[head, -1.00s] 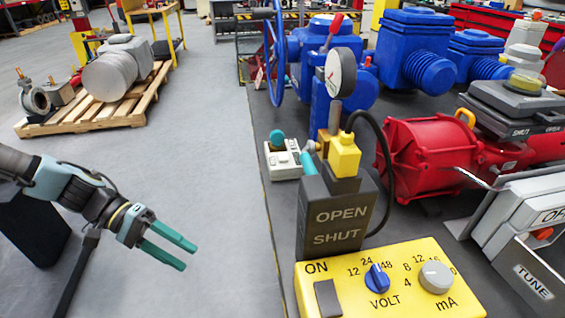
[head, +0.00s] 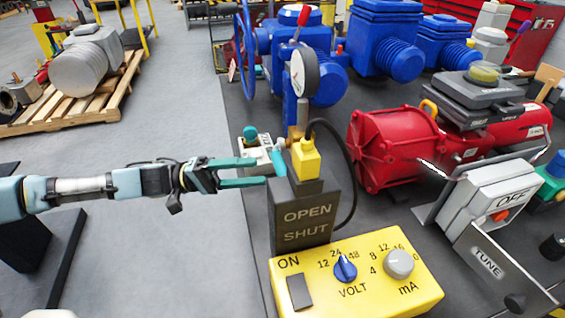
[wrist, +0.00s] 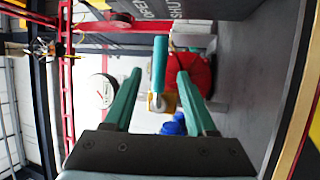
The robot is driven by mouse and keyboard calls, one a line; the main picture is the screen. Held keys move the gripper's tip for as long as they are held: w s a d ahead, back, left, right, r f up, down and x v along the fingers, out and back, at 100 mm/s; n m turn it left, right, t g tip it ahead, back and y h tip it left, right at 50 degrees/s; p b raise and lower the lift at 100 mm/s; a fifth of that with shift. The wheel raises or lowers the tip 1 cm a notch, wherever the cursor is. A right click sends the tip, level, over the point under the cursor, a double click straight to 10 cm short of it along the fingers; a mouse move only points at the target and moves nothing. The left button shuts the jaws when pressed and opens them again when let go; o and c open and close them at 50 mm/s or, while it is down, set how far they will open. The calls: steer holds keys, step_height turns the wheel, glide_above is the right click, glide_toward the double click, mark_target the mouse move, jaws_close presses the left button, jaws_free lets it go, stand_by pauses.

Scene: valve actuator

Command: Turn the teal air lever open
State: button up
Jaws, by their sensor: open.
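The teal air lever (head: 279,163) is a short rod at the upper left of a dark block (head: 303,218) marked OPEN and SHUT. In the wrist view the lever (wrist: 159,62) appears upright in the gap between my fingers, with clear space to each side. My gripper (head: 260,171) is open and empty, its teal fingers pointing right at the lever. The wrist view shows both fingers (wrist: 160,75) spread. I cannot tell whether the fingertips reach past the lever. A yellow fitting (head: 305,158) sits on top of the block.
A pressure gauge (head: 305,73) stands behind the block. A black hose (head: 352,165) curves at its right. A yellow box (head: 358,280) with knobs is in front. A red actuator (head: 395,150) lies to the right. A small pale box with a teal knob (head: 250,134) is behind my fingers.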

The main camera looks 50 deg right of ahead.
mark_target(281, 170)
steer(key=p+x, duration=0.2)
steer(key=x, duration=0.4)
steer(key=shift+w+r, duration=0.1)
steer(key=shift+s+d+p, duration=0.25)
steer(key=shift+s+p, duration=0.05)
steer(key=shift+s, duration=0.15)
jaws_close()
stand_by(0.9)
